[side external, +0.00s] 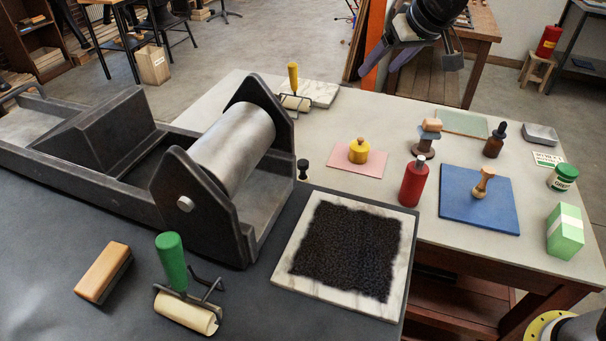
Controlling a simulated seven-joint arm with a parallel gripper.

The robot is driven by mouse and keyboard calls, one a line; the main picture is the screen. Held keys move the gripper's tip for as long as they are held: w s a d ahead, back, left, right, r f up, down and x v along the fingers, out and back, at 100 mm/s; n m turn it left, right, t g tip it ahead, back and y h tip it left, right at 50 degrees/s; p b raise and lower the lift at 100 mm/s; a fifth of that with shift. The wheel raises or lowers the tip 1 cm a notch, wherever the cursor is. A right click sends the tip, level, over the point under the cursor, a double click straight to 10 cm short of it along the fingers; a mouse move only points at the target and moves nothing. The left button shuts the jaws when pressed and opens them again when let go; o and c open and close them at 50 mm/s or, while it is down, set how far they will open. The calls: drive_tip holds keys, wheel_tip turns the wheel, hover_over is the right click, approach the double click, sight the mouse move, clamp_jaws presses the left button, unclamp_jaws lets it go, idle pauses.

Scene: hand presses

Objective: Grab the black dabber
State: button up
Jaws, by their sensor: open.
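A small black dabber (303,169) stands upright to the right of the press, by the edge where the dark bench meets the pale table. It has a rounded top and a narrow waist; its lower part is hard to make out. My gripper (379,76) hangs at the top of the view, well above and to the right of the dabber. It is open, with nothing between its fingers. It touches nothing that I can see.
The press with its steel roller (233,146) stands close left of the dabber. A yellow dabber (359,151) sits on a pink mat to its right. A red bottle (413,183) and an inked marble slab (290,262) are nearby.

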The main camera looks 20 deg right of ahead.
drive_tip(key=w+a+f+n+g, duration=0.1)
drive_tip(key=w+a+f, duration=0.6)
drive_tip(key=f, duration=0.4)
drive_tip(key=g, duration=0.2)
approach(305, 165)
drive_tip(key=shift+n, duration=0.3)
drive_tip(key=x, duration=0.7)
drive_tip(key=shift+x, duration=2.95)
drive_tip(key=shift+w, duration=0.1)
clamp_jaws()
